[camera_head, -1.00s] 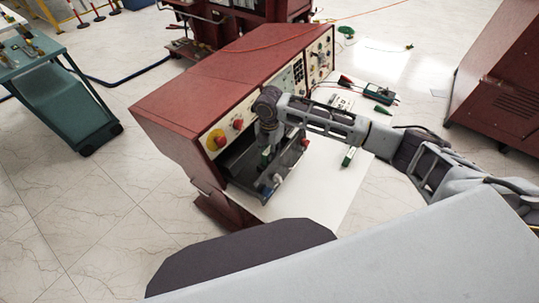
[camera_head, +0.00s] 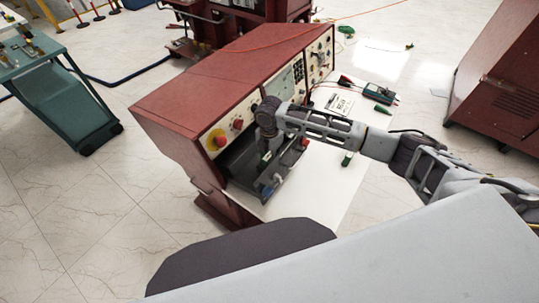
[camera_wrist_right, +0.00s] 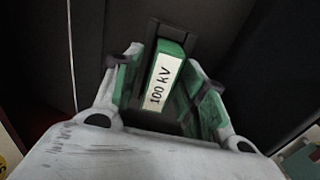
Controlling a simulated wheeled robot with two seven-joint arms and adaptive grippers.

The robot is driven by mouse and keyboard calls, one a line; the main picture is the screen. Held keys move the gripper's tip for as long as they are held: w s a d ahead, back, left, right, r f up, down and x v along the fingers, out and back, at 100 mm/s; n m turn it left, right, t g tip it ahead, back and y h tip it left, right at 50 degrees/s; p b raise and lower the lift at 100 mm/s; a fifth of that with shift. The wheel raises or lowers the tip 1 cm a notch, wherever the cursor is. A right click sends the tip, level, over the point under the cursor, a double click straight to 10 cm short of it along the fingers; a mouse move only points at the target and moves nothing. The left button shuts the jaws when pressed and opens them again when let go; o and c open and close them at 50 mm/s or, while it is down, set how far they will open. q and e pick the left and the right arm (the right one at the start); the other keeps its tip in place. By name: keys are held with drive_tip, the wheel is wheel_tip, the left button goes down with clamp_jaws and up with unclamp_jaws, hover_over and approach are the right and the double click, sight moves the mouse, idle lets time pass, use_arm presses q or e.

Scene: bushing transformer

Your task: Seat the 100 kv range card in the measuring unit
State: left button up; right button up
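The 100 kV range card (camera_wrist_right: 163,78), a green block with a white label, stands in a dark slot frame in the right wrist view. My right gripper (camera_wrist_right: 160,88) has its fingers spread on both sides of the card, with dark gaps beside it. How deep the card sits cannot be told. In the head view my right gripper (camera_head: 266,158) reaches down into the open dark bay of the red measuring unit (camera_head: 200,80); a bit of green shows there. My left gripper is not in view.
A white shelf (camera_head: 310,190) in front of the unit holds another green card (camera_head: 347,159), a paper card (camera_head: 340,103) and a green meter (camera_head: 380,92) with leads. A teal cart (camera_head: 60,95) stands left. A red cabinet (camera_head: 510,85) stands right.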

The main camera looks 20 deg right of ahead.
sight(270, 155)
drive_tip(key=shift+r, duration=0.15)
wheel_tip(270, 155, up, 12)
idle(1.0)
idle(0.7)
